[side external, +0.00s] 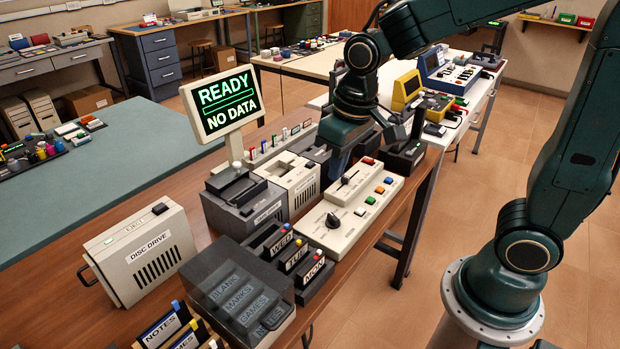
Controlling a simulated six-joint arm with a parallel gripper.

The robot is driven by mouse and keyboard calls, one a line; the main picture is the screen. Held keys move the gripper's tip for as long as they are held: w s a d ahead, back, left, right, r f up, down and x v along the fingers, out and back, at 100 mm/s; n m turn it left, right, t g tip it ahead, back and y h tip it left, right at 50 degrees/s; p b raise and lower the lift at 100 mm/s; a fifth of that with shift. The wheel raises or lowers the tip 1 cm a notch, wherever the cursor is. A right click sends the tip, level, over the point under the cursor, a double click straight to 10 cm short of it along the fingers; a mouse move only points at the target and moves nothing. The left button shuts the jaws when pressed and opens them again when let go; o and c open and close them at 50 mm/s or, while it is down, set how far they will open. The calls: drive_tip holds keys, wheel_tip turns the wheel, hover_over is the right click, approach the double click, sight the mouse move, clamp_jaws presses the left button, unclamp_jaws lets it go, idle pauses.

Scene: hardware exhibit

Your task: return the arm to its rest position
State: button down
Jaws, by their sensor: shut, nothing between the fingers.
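My dark green arm reaches in from the right, over the wooden bench (185,215). My gripper (337,172) points down above the back end of the cream control panel (335,238), which has a black knob, a slider and several coloured buttons. The gripper is shut and I see nothing held in it. I cannot tell whether its tip touches the panel or a device behind it.
A monitor (223,103) reading "READY NO DATA" stands left of my gripper. A disc drive (143,251), a clear-lidded box (236,293) and day-labelled holders (283,247) stand on the bench. More devices (440,72) lie behind the arm. Open floor (480,180) lies right of the bench.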

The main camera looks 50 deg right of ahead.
drive_tip(key=s+d+r+t, duration=0.1)
drive_tip(key=s+r, duration=0.2)
drive_tip(key=s, duration=0.3)
drive_tip(key=s+d+r+t, duration=0.2)
drive_tip(key=s+r, duration=0.1)
drive_tip(key=s, duration=0.4)
drive_tip(key=shift+d+r+t, duration=0.2)
drive_tip(key=shift+r+t, duration=0.1)
drive_tip(key=shift+r, duration=0.1)
